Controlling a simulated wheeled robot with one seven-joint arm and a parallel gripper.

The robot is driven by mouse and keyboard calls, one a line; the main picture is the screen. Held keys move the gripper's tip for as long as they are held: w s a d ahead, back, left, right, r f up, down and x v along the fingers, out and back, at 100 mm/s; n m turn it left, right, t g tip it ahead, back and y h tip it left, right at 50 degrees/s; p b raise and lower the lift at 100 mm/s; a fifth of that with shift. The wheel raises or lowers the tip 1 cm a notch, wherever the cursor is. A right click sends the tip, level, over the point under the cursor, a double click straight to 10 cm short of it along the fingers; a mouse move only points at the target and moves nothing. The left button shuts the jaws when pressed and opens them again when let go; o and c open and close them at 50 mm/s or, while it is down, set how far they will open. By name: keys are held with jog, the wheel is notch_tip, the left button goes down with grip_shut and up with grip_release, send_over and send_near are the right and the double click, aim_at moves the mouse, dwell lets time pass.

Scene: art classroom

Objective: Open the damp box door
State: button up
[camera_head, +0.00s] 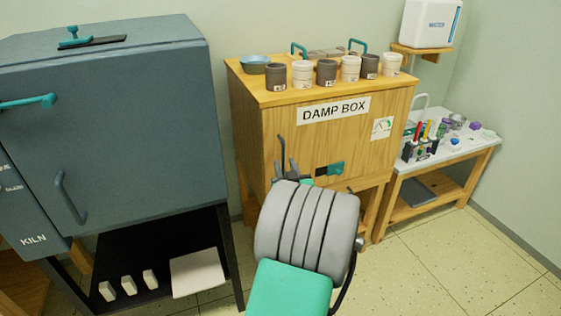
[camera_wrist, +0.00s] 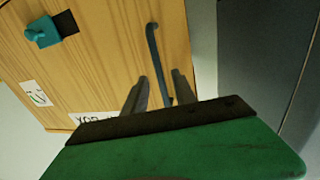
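The damp box (camera_head: 335,125) is a wooden cabinet with a "DAMP BOX" label, and its front door looks closed. A dark upright bar handle (camera_head: 282,152) is on the left of the door; it also shows in the wrist view (camera_wrist: 153,50). A teal latch (camera_head: 335,168) on a dark plate sits lower, right of the handle; it is at upper left in the wrist view (camera_wrist: 42,33). My gripper (camera_wrist: 160,80) is at the handle, its fingers apart with the bar between them in the picture. Gaps show on both sides; contact is not clear. My arm hides the lower door.
A blue-grey kiln (camera_head: 110,110) stands close on the left. Several pots and a blue bowl (camera_head: 254,63) stand on the box top. A white-topped side table (camera_head: 475,138) with tools is on the right. Floor (camera_head: 440,245) is clear at lower right.

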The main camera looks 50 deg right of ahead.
jog(key=shift+x, duration=1.45)
jog(key=shift+c, duration=0.5)
grip_shut()
